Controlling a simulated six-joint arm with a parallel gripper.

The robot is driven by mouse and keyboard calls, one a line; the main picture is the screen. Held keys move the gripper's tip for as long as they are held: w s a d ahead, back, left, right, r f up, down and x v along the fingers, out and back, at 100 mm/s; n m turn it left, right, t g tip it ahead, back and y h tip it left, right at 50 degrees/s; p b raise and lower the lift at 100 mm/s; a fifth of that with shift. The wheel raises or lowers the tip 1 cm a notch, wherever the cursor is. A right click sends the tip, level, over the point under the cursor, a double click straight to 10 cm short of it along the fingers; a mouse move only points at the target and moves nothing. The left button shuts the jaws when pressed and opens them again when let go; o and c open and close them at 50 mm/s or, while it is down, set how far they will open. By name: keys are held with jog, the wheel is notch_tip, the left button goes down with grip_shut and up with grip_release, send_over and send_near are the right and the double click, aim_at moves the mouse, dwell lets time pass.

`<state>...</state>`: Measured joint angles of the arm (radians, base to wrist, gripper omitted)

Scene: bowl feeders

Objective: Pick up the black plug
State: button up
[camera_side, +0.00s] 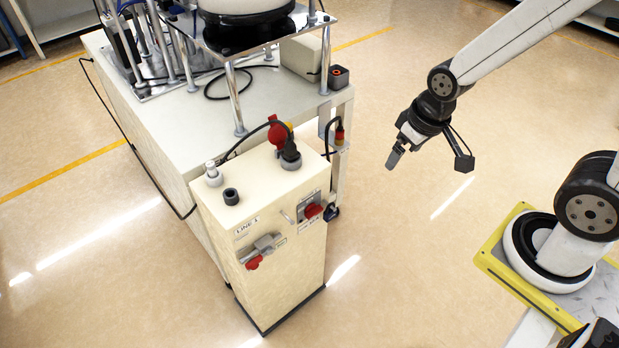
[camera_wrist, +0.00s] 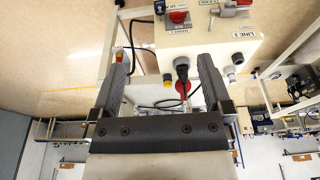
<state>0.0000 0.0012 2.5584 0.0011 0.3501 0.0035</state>
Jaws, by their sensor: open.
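The black plug (camera_side: 290,152) stands upright on a grey round socket on top of the cream cabinet, with a black cable curving away from its top. In the wrist view the black plug (camera_wrist: 182,66) lies between the two fingers in the picture, nearer the right one. My gripper (camera_side: 393,160) hangs in the air to the right of the cabinet, pointing down and apart from the plug. In the wrist view my gripper (camera_wrist: 164,54) is open with nothing between its fingers; the depth to the plug is hard to judge.
The cream cabinet (camera_side: 265,255) has a red knob (camera_side: 313,210) and a lever on its front. A red part (camera_side: 277,131) stands just behind the plug. A black socket (camera_side: 231,196) and a whitish connector (camera_side: 213,174) are to its left.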

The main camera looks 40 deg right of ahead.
jog(key=w, duration=0.1)
jog(key=m+y, duration=0.3)
jog(key=m, duration=2.4)
send_over(291, 149)
jog(key=d, duration=0.3)
jog(key=shift+t, duration=0.3)
jog(key=f, duration=0.7)
jog(key=s+f, duration=0.1)
jog(key=f, duration=0.2)
jog(key=shift+a+f, duration=0.15)
jog(key=shift+f, duration=0.2)
jog(key=shift+x, duration=1.3)
jog(key=shift+x, duration=2.6)
